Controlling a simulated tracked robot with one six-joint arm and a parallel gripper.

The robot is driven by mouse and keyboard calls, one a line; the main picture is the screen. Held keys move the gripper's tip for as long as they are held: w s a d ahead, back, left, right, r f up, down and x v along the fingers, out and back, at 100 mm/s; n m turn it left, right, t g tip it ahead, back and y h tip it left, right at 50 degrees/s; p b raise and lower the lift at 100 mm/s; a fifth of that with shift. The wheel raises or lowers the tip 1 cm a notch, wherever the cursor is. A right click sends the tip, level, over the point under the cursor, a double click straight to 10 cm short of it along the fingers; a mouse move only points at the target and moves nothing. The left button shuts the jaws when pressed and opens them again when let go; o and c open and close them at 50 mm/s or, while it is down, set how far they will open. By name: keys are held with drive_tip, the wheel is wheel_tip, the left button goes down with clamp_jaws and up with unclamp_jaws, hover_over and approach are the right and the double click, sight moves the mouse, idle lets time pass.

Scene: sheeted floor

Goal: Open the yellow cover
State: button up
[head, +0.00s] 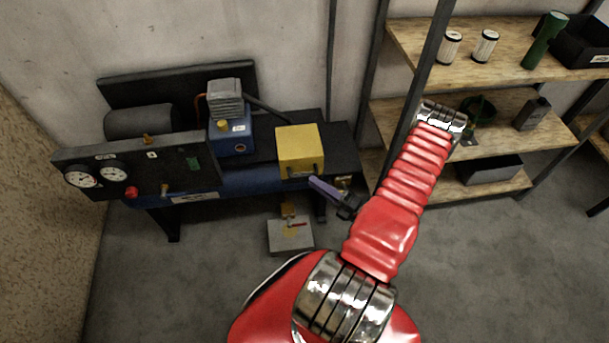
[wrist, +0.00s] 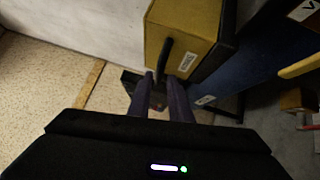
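The yellow cover (head: 299,146) is a boxy lid on the right part of the dark bench. It looks shut. A dark handle is on its front face near the lower edge. In the wrist view the yellow cover (wrist: 208,24) fills the top middle, with the black handle (wrist: 167,54) on its face. My gripper (head: 313,181) is just in front of the handle. In the wrist view my gripper (wrist: 160,78) has two purplish fingers with a narrow gap between them. The handle's lower end lines up with this gap; I cannot tell if they touch.
A blue machine (head: 234,135) with a grey top stands left of the cover. A gauge panel (head: 140,165) is at the bench's left front. A grey box (head: 290,236) is on the floor below. Wooden shelves (head: 505,100) stand at right, beyond my arm. The floor at right is clear.

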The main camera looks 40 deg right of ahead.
sight(304, 176)
drive_tip(key=shift+x, duration=2.75)
clamp_jaws()
